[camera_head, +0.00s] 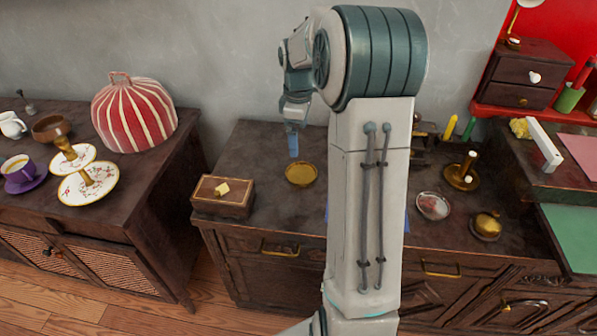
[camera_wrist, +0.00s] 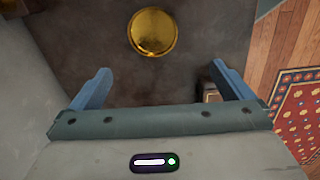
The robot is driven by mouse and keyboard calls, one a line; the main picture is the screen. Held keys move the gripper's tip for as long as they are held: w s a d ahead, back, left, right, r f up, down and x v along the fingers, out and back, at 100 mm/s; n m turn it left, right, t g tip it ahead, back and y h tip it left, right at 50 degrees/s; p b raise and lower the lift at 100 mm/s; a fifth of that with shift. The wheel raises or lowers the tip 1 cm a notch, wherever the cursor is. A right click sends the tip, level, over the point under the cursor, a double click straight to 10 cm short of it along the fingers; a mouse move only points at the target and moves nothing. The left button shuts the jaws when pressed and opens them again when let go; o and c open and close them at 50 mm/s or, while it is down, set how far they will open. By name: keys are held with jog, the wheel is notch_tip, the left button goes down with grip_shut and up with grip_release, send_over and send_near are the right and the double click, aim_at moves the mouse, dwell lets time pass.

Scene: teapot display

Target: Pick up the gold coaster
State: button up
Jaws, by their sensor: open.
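The gold coaster (camera_head: 301,174) is a round, shiny disc lying flat on the dark cabinet top, left of my arm in the head view. In the wrist view the coaster (camera_wrist: 153,31) shows whole near the top, ahead of my fingers and apart from them. My gripper (camera_wrist: 163,85) is open and empty, with its two blue fingers spread wide. In the head view my gripper (camera_head: 293,145) hangs above the cabinet, just behind and left of the coaster.
A wooden box (camera_head: 222,196) with a small yellow piece on top stands left of the coaster. A candle holder (camera_head: 462,176), a glass dish (camera_head: 433,206) and a gold lidded pot (camera_head: 486,224) are on the right. The left cabinet bears a striped tea cosy (camera_head: 134,115) and a tiered stand (camera_head: 87,183).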

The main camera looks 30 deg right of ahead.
aim_at(301, 175)
jog(key=f, duration=0.5)
jog(key=d+f+b, duration=0.1)
jog(key=f, duration=0.8)
jog(key=shift+w+d+f+b, duration=0.15)
jog(key=shift+w+f+b, duration=0.15)
jog(key=shift+w+b, duration=0.1)
jog(key=c, duration=0.9)
